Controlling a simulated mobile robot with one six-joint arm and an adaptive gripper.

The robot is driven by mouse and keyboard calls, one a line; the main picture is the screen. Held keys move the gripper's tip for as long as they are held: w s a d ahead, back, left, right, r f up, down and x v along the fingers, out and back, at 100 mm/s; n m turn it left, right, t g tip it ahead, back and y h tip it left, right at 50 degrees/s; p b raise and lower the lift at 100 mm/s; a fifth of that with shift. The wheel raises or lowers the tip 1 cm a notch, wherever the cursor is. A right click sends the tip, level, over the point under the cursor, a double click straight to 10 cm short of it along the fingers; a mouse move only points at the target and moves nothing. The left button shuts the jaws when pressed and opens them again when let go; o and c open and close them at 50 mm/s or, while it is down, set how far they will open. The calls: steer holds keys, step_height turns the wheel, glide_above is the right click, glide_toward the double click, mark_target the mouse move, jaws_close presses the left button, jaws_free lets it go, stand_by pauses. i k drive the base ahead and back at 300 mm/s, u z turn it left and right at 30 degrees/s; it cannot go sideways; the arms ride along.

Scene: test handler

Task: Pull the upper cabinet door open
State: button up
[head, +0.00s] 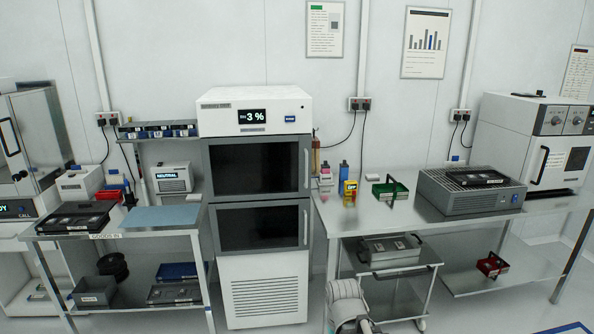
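The cabinet (263,290) stands upright in the middle of the head view, with a white display unit on top. Its upper door (205,168) has a grey frame around a dark window and looks shut. A vertical handle (307,168) runs along the upper door's right edge. The lower door (257,203) is of the same kind, directly below, and also looks shut. A white part of my arm (347,303) shows at the bottom edge, right of the cabinet and well below the upper door. My gripper cannot be made out.
A left bench (150,229) holds trays and a blue mat (160,218). A right bench (420,214) stands close beside the cabinet, with small bottles, a green bin (390,191) and a grey unit (471,191).

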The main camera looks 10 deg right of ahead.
mark_target(244, 168)
steer(key=z, duration=0.2)
steer(key=i, duration=0.95)
steer(key=z, duration=0.3)
